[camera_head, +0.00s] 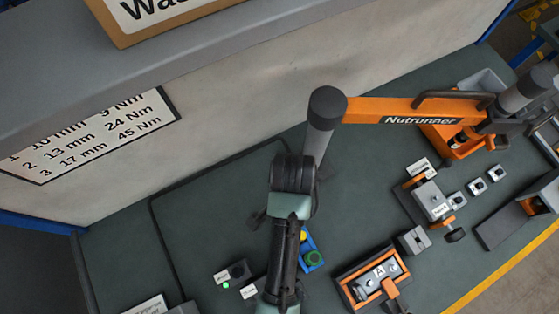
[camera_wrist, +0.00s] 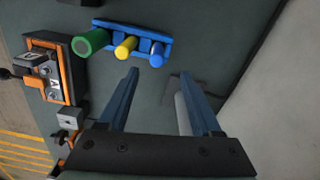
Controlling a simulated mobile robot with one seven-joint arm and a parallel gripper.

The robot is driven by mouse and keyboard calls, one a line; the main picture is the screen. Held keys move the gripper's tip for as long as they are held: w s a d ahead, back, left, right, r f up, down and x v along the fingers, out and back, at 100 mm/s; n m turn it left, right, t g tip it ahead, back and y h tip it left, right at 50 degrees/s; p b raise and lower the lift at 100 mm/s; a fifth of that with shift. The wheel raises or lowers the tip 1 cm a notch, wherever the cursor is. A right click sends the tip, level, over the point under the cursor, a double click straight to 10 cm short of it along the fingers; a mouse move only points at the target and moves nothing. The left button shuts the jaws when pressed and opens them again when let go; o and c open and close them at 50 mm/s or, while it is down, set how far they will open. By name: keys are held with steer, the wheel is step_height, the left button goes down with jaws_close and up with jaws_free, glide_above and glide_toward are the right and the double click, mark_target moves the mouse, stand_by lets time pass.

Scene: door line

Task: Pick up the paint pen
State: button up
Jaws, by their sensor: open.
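A blue rack (camera_wrist: 140,31) holds three pen-like cylinders: a thick green one (camera_wrist: 92,42), a yellow one (camera_wrist: 125,46) and a blue one with a pale end (camera_wrist: 157,54). I cannot tell for sure which one is the paint pen. In the head view the rack (camera_head: 318,240) shows just right of my arm, with yellow and green tops visible; my arm may hide the rest. My gripper (camera_wrist: 160,76) is open and empty in the wrist view. Its fingertips are apart from the rack, which appears above them in the picture.
An orange-framed fixture (camera_wrist: 50,75) stands left of the rack in the wrist view. The head view shows an orange Nutrunner arm (camera_head: 420,110), a grey block (camera_head: 414,240), and small boxes (camera_head: 238,270) left of my arm. A pale wall (camera_head: 230,110) backs the green bench.

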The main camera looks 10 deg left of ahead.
steer(key=shift+w+a+f, duration=0.1)
steer(key=shift+w+f, duration=0.05)
steer(key=shift+f, duration=0.25)
steer(key=f, duration=0.6)
steer(key=shift+s+d+f+p, duration=0.15)
steer(key=shift+s+d+p, duration=0.05)
steer(key=shift+p, duration=0.15)
steer(key=shift+d+f+p, duration=0.15)
steer(key=shift+f+p, duration=0.15)
steer(key=shift+f, duration=1.1)
steer(key=shift+d+f+p, duration=0.1)
steer(key=shift+f+p, duration=0.15)
steer(key=shift+f, duration=1.15)
jaws_close()
